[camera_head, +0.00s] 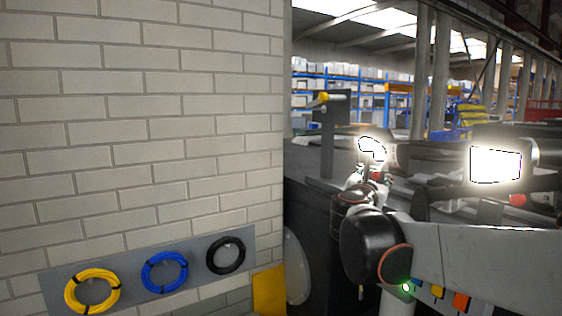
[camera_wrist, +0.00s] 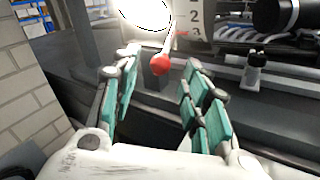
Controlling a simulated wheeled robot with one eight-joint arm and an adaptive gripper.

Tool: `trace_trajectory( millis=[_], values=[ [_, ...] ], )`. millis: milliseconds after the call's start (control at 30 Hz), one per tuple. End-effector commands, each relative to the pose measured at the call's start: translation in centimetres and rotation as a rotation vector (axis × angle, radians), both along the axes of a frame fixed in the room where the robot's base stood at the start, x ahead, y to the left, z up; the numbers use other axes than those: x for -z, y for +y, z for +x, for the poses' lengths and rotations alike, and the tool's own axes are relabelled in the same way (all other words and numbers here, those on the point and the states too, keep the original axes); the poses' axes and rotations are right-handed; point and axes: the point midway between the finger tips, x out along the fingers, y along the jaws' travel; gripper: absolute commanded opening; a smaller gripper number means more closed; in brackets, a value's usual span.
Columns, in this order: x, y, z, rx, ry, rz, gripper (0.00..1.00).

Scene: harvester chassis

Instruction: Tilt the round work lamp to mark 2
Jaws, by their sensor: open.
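The round work lamp (camera_head: 372,147) glows white in the head view; its lower part shows at the top of the wrist view (camera_wrist: 145,12). A lever with a red ball knob (camera_wrist: 160,65) hangs below it. Beside the lamp is a pale scale plate (camera_wrist: 197,22) with marks 1, 2 and 3; a thin red pointer seems to sit close to 3. My gripper (camera_wrist: 162,62) is open, its green-padded fingers on either side of the red knob in the picture. I cannot tell whether either finger touches it. In the head view my gripper (camera_head: 366,180) is just below the lamp, small and partly hidden.
A bright rectangular lamp (camera_head: 496,165) with its own red knob (camera_head: 517,199) stands to the right. A brick wall (camera_head: 150,120) with coiled cables fills the left. Dark chassis panels lie behind the knob; a black cylinder (camera_wrist: 285,14) and hoses are at upper right.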

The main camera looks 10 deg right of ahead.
Motion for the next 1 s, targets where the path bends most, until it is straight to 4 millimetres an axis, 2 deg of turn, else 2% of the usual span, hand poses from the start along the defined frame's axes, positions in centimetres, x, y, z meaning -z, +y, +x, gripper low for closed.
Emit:
trace_trajectory(
  millis=[33,233,667,700,867,1000],
  values=[
    [-0.1,-0.6,0.8,0.001,0.0,0.0,0.42],
    [-0.1,-2.1,2.7,0.0,-0.001,0.001,0.42],
    [0.0,-2.7,3.4,0.0,-0.001,0.001,0.42],
    [0.0,-2.7,3.4,0.0,-0.001,0.001,0.37],
    [0.0,-2.7,3.4,0.0,-0.001,0.001,0.01],
    [0.0,-2.7,3.4,0.0,0.0,0.001,0.0]
  ],
)
